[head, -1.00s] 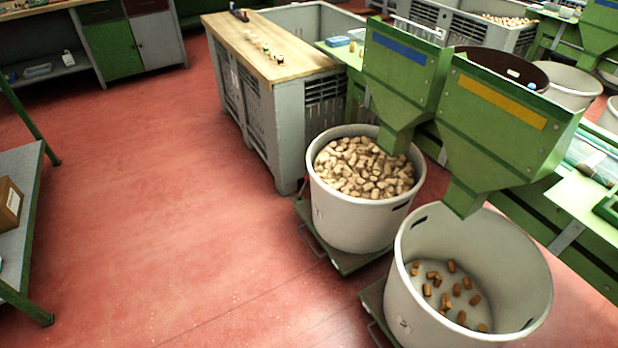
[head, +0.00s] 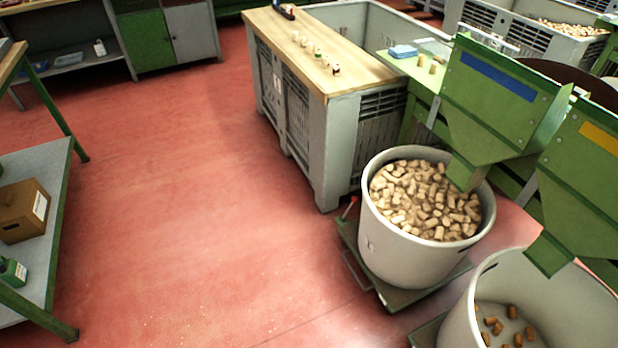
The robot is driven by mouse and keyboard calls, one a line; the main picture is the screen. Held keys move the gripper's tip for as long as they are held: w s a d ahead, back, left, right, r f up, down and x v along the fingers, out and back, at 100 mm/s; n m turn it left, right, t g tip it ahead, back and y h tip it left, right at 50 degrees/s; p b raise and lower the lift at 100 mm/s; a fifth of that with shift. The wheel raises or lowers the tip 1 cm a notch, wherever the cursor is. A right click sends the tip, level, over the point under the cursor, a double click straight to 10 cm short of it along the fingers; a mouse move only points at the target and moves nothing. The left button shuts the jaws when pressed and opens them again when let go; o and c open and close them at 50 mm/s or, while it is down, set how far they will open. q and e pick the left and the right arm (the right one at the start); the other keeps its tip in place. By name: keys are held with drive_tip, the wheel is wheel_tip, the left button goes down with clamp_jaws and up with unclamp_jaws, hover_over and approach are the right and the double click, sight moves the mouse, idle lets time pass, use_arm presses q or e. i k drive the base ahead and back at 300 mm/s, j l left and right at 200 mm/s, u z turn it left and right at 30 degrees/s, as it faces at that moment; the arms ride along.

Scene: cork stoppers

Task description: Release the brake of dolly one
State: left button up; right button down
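A low green dolly (head: 395,296) stands on the red floor under a grey tub (head: 415,262) full of pale corks, below the chute with the blue label. A small lever with a red tip (head: 350,206) rises at the dolly's back left corner, beside the tub. A second dolly (head: 428,330) shows partly at the bottom edge, under a grey tub (head: 456,322) with several brown corks, below the chute with the yellow label. I cannot tell from the picture which dolly is number one. Neither of my grippers is in view.
A grey crate (head: 290,110) with a wooden board on top stands behind the first tub. Green chutes (head: 500,95) overhang both tubs. A shelf rack (head: 50,180) with a cardboard box stands at the left. The red floor (head: 200,220) between is clear.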

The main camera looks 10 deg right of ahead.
sight(354, 199)
drive_tip(key=i+j+u, duration=0.25)
drive_tip(key=i, duration=0.55)
drive_tip(key=i+j+u, duration=0.2)
drive_tip(key=i, duration=0.6)
drive_tip(key=i+j+z, duration=0.1)
drive_tip(key=i+z, duration=0.25)
drive_tip(key=z, duration=0.15)
drive_tip(key=i+j+z, duration=0.15)
drive_tip(key=i+z, duration=0.15)
drive_tip(key=z, duration=0.2)
drive_tip(key=i+j+z, duration=0.25)
drive_tip(key=z, duration=0.25)
drive_tip(key=i+j+z, duration=0.15)
drive_tip(key=j+z, duration=0.35)
drive_tip(key=i+j+z, duration=0.15)
drive_tip(key=j+z, duration=0.85)
